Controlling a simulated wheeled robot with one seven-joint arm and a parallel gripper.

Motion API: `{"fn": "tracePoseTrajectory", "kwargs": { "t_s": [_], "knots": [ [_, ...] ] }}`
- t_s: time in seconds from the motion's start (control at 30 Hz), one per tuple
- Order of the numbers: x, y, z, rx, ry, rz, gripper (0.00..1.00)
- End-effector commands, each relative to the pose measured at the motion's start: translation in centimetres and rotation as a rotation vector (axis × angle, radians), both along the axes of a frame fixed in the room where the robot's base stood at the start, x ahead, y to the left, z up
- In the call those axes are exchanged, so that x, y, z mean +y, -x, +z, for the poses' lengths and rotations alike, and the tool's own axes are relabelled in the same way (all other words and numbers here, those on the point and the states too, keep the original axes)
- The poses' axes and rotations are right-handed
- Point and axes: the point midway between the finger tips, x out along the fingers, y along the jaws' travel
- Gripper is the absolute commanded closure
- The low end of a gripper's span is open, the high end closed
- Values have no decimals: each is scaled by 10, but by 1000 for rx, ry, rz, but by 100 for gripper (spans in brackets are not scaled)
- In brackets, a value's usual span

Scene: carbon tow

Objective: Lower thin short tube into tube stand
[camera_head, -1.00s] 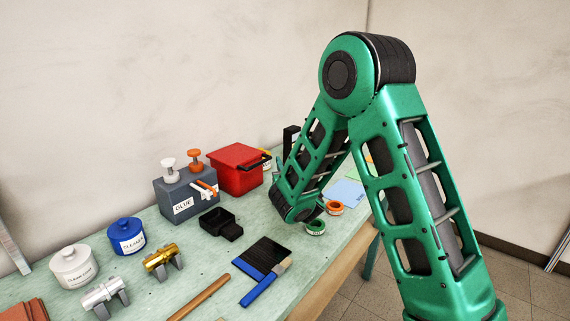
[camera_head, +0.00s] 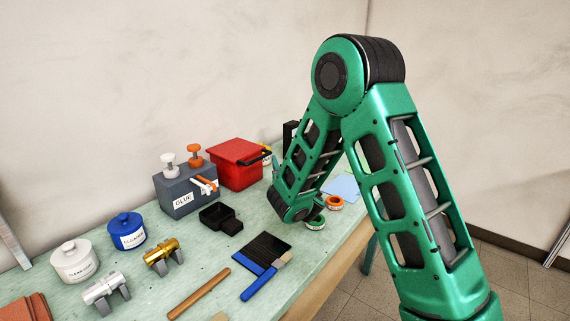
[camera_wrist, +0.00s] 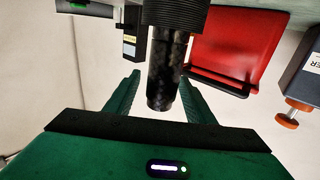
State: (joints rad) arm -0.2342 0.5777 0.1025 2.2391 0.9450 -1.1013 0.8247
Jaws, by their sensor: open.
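In the wrist view, which looks upside down, the thin short tube (camera_wrist: 160,80) is a dark marbled cylinder. Its one end meets a wider black ridged piece (camera_wrist: 175,12), which looks like the tube stand; how deep it sits in it I cannot tell. My gripper (camera_wrist: 158,92) is open, its green fingers on either side of the tube, apparently apart from it. In the head view my arm hides the gripper, the tube and the stand.
A red box (camera_head: 238,163) and a grey glue box (camera_head: 186,192) stand along the wall. A black box with a yellow label (camera_wrist: 135,42) stands close to my fingers.

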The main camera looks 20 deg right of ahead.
Motion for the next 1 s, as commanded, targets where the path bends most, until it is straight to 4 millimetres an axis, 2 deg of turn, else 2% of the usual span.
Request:
{"fn": "tracePoseTrajectory", "kwargs": {
  "t_s": [0.27,0.7,1.0],
  "knots": [
    [1,11,-1,3,2,0,51],
    [5,58,-1,4,4,3,51],
    [7,81,-2,5,3,4,51]
  ]
}}
